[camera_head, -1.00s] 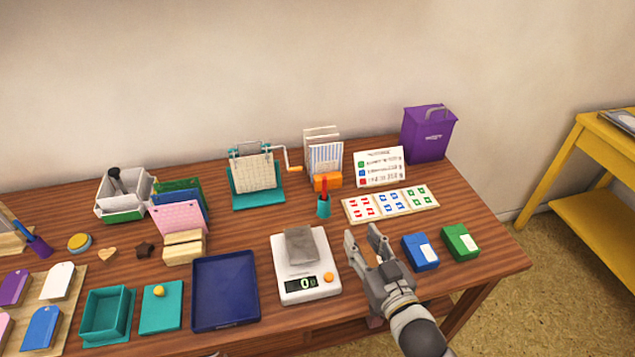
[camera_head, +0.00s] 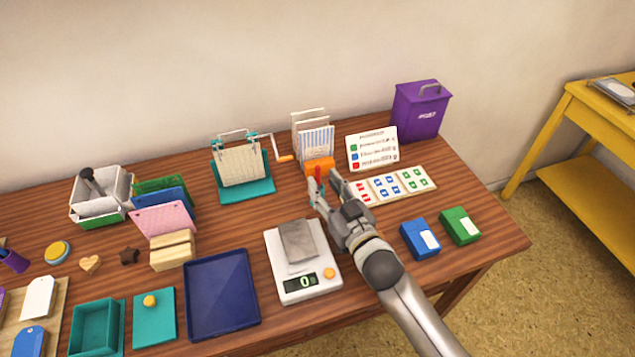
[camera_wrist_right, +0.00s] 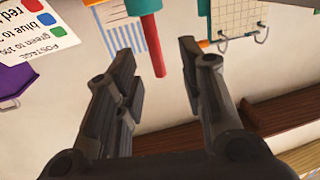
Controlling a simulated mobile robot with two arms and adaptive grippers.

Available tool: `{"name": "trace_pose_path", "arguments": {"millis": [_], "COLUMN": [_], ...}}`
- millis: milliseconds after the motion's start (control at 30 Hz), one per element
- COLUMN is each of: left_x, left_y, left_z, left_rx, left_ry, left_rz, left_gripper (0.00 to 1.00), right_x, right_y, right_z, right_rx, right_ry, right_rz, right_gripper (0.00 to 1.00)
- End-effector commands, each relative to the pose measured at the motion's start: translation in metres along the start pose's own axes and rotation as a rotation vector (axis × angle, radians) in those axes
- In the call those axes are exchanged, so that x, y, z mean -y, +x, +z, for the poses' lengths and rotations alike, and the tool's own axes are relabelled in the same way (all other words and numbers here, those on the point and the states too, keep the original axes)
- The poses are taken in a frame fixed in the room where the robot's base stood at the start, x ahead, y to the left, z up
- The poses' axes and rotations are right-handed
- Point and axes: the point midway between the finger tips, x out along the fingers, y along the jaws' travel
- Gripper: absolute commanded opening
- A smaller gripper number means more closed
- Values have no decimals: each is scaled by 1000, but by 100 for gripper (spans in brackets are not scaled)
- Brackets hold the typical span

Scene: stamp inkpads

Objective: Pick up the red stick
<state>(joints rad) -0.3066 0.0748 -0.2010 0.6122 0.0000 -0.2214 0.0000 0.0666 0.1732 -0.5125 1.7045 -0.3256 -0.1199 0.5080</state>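The red stick (camera_head: 318,172) stands upright in a small teal cup, beside the orange block at the back of the table. In the right wrist view the stick (camera_wrist_right: 156,48) juts out of the teal cup (camera_wrist_right: 138,6), which appears upside down there. My right gripper (camera_head: 324,180) is open, its fingertips close to the stick. In the wrist view the stick lies between the two fingers in the picture, with a gap on both sides. I cannot tell if it is at fingertip depth. In the head view the gripper hides most of the cup. My left gripper is out of view.
A scale (camera_head: 283,268) bearing a grey block stands in front. The card with coloured stamps (camera_head: 426,178) lies to the right, the sign (camera_head: 372,140) behind it. Blue (camera_head: 412,244) and green (camera_head: 455,232) boxes stand near the right edge. The hand-cranked stand (camera_head: 262,188) is to the left.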

Motion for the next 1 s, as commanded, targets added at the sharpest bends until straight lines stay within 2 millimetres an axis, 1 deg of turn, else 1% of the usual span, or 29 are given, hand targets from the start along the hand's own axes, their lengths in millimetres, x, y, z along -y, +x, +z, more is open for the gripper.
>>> {"name": "trace_pose_path", "arguments": {"millis": [133,300,433,667,933,967,1000], "left_x": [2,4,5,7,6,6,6], "left_y": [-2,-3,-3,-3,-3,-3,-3], "left_z": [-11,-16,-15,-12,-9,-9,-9], "left_rx": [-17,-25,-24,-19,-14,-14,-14], "left_ry": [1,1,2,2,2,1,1], "left_rz": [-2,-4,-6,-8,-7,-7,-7], "left_gripper": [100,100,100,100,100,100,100], "right_x": [-2,-3,-3,-3,-3,-3,-3], "right_y": [19,40,47,47,47,47,47], "right_z": [2,3,4,4,4,4,4], "right_rx": [0,-2,-1,0,0,0,0], "right_ry": [-2,-1,-2,-1,-1,-1,-1], "right_rz": [1,0,-1,0,0,0,0], "right_gripper": [37,37,37,37,2,0,0]}}
